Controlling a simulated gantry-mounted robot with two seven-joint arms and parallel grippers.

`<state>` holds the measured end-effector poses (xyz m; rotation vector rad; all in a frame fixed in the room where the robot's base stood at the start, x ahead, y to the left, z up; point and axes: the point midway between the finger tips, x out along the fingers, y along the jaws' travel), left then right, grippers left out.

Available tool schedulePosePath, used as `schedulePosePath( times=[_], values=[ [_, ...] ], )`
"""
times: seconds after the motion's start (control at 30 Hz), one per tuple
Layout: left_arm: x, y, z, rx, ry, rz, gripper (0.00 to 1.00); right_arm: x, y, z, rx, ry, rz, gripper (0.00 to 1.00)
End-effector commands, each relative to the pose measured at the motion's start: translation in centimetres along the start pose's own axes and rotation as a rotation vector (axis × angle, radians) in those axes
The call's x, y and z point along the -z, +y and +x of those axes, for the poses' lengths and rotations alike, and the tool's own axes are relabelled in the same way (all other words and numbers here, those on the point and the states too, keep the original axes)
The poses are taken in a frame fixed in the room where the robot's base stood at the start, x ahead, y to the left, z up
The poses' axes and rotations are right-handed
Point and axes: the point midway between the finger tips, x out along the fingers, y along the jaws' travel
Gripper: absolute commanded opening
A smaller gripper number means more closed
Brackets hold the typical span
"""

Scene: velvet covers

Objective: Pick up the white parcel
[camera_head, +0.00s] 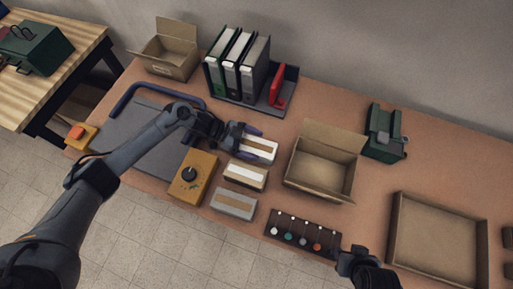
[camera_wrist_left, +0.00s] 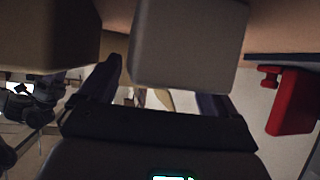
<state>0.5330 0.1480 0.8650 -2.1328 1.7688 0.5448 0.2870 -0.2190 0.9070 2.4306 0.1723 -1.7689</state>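The white parcel (camera_head: 260,150), a flat box with a tan band, lies on the brown table in the head view, farthest back of three similar boxes. My left gripper (camera_head: 240,139) is at its left end, with its fingers apart. In the left wrist view my left gripper (camera_wrist_left: 163,95) also shows spread fingers, and a pale block (camera_wrist_left: 188,45) covers part of the right finger. I cannot tell whether the fingers touch the parcel. My right gripper (camera_head: 357,260) is at the table's front edge, away from the parcel; its finger opening is unclear.
A cream box (camera_head: 245,176) and a grey box (camera_head: 234,204) lie in front of the parcel. An open carton (camera_head: 322,172) stands to its right and a binder rack (camera_head: 270,105) behind. A yellow dial box (camera_head: 194,178) is at left.

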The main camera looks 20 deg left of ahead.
Motion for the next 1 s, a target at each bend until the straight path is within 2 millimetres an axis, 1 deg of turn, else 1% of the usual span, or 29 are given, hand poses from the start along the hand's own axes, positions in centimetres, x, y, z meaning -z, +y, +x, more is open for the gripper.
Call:
schedulePosePath(
  times=[0.03,0.3,0.4,0.63,0.73,0.87,1.0],
  values=[
    [0.0,0.0,0.0,0.000,0.000,0.000,0.83,0.0,0.0,0.0,0.001,0.000,0.001,0.43],
    [0.0,0.0,0.0,-0.001,-0.001,-0.001,0.42,0.0,-0.2,0.0,0.005,0.000,0.007,0.43],
    [-0.1,0.0,0.0,-0.001,-0.001,-0.001,0.29,0.0,-0.2,0.0,0.007,0.001,0.008,0.43],
    [0.1,0.0,-0.1,0.000,0.001,0.000,0.29,0.1,-0.2,0.0,0.007,0.001,0.009,0.43],
    [0.5,0.0,-0.3,0.000,0.001,0.001,0.29,0.1,-0.2,-0.1,0.007,0.001,0.008,0.43],
    [1.8,0.0,-1.0,0.000,0.003,0.003,0.29,0.2,-0.1,-0.4,0.005,0.000,0.007,0.43],
    [3.9,-0.1,-2.1,0.001,0.002,0.005,0.29,0.3,0.0,-0.8,0.002,0.000,0.003,0.43]
  ],
)
